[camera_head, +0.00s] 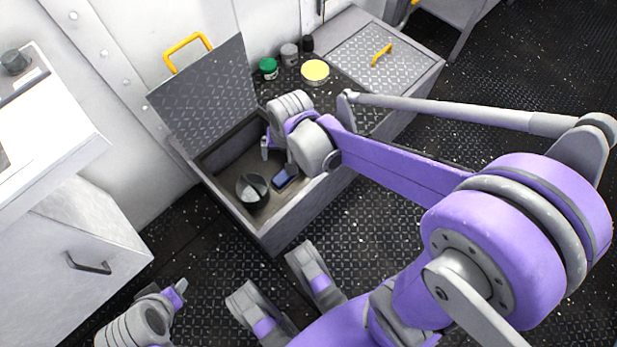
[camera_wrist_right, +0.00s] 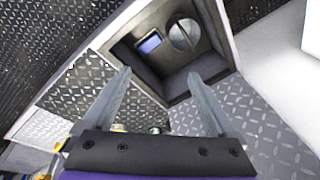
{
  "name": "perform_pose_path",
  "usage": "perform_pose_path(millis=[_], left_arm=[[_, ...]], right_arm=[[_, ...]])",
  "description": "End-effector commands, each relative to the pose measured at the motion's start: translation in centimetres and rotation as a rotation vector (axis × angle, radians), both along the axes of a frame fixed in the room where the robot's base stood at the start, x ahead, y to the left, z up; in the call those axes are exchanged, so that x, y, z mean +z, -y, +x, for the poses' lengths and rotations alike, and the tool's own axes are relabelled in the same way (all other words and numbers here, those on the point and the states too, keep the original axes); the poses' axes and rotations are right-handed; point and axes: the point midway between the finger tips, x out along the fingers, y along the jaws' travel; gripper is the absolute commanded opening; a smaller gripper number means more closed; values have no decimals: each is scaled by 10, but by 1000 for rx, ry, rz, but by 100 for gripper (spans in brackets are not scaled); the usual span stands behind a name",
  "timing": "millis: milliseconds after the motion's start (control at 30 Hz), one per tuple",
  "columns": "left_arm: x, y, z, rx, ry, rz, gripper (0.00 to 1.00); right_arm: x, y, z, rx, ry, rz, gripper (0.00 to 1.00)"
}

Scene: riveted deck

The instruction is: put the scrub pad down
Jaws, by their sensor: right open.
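The scrub pad (camera_head: 285,176) is a small blue block with a darker edge, lying on the floor of the open compartment (camera_head: 222,150) of a grey chest. My right gripper (camera_head: 277,150) is over the compartment, above and apart from the pad. In the right wrist view its two fingers (camera_wrist_right: 159,74) are spread with nothing between them. My left gripper (camera_head: 178,288) is at the lower left, away from the chest; only part of it shows, so its jaw opening is unclear.
A round grey container (camera_head: 252,189) stands in the compartment beside the pad. The raised lid (camera_head: 205,95) stands behind it. A green jar (camera_head: 268,68), a yellow-topped tin (camera_head: 315,72) and other jars stand on the chest top. A white cabinet (camera_head: 75,245) is at left.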

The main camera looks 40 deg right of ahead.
Motion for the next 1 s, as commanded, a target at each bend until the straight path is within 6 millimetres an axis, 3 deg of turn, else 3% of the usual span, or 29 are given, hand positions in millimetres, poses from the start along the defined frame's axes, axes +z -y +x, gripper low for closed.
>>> perform_pose_path(millis=[33, 167, 400, 600, 1000], left_arm=[[0, 0, 0, 0, 0, 0, 50], [0, 0, 0, 0, 0, 0, 50], [0, 0, 0, 0, 0, 0, 50], [0, 0, 0, 0, 0, 0, 50], [0, 0, 0, 0, 0, 0, 50]], right_arm=[[11, -5, -20, 62, 20, -19, 92], [29, -12, -61, 229, 75, -75, 92], [36, -20, -120, 470, 150, -167, 92], [34, -21, -137, 545, 172, -199, 92], [34, -21, -137, 549, 173, -200, 92]])
